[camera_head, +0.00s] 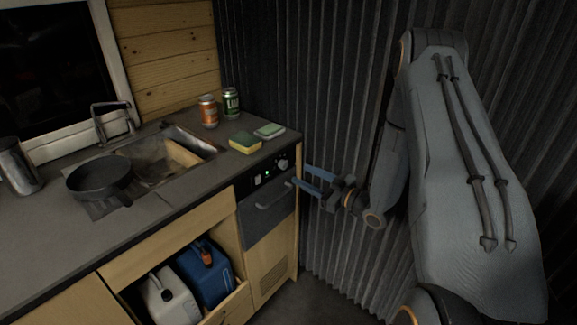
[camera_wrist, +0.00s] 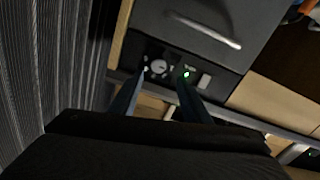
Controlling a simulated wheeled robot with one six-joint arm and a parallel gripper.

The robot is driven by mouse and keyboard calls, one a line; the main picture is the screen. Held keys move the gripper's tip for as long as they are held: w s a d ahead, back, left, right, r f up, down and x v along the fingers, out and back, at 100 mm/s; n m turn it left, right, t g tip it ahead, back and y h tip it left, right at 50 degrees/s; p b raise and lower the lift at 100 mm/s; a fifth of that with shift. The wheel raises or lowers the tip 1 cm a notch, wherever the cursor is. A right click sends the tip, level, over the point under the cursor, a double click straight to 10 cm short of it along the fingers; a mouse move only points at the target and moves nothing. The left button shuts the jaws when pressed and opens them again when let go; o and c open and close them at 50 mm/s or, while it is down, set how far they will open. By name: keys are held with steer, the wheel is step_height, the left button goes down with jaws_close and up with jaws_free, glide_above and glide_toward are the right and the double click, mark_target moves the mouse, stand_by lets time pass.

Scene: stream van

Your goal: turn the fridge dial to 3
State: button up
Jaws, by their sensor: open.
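The fridge (camera_head: 268,229) is a dark front set in the right end of the wooden counter, with a pale bar handle (camera_head: 274,197). Its dial (camera_head: 282,164) is a small round grey knob at the upper right of the control strip. In the wrist view the dial (camera_wrist: 158,67) appears between and just beyond my fingertips, and its number marks are too small to read. A green light (camera_wrist: 186,74) glows beside it. My gripper (camera_head: 307,181) is open and empty, just right of the fridge front and slightly below the dial. I cannot tell whether a finger touches the panel.
A pale rocker switch (camera_wrist: 205,81) sits beside the green light. On the counter stand an orange can (camera_head: 208,111), a green can (camera_head: 231,102), sponges (camera_head: 245,143) and a pan (camera_head: 100,177). Jugs (camera_head: 206,273) stand in the open cupboard. A corrugated wall (camera_head: 335,130) rises close behind my gripper.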

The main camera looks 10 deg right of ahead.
mark_target(285, 165)
steer(key=shift+p+x, duration=0.85)
steer(key=shift+x, duration=2.75)
steer(key=shift+d, duration=0.1)
